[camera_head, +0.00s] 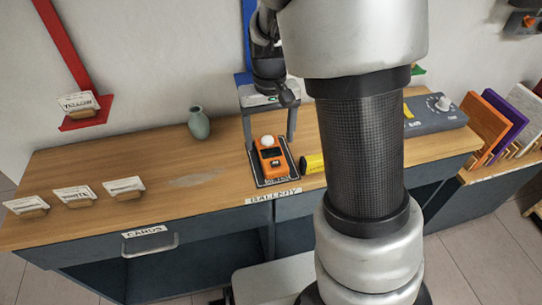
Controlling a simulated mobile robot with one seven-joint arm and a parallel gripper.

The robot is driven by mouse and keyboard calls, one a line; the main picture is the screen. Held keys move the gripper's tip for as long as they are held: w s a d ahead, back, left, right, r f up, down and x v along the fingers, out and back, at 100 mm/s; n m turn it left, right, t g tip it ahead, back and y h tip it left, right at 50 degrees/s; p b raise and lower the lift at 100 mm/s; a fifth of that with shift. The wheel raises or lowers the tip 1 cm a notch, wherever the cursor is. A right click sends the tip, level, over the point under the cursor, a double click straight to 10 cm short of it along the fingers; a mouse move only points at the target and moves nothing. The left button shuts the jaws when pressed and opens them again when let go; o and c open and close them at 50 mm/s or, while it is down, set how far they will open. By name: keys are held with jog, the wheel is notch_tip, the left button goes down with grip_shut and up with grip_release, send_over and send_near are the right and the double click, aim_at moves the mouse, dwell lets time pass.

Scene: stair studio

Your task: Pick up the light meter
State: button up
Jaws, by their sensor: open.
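The light meter (271,159) is an orange handheld device with a white dome at its top end and a small dark display. It lies on a dark, pale-edged mat (262,184) near the front edge of the wooden counter. My gripper (270,143) is open, pointing down, with one grey finger to each side of the meter's dome end. The fingers look close to the meter, but I cannot tell whether they touch it. My arm covers part of the counter to the right.
A green vase (199,123) stands at the back left. Card holders (78,202) line the left front. A grey dial box (432,123) is at right. The counter (165,165) between is clear.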

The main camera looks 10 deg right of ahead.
aim_at(271, 152)
jog(key=f, duration=0.1)
jog(key=f+b, duration=0.1)
jog(key=f, duration=0.3)
jog(key=shift+w+d, duration=0.2)
jog(key=shift+d, duration=0.1)
jog(key=shift+r, duration=0.15)
jog(key=c, duration=1.2)
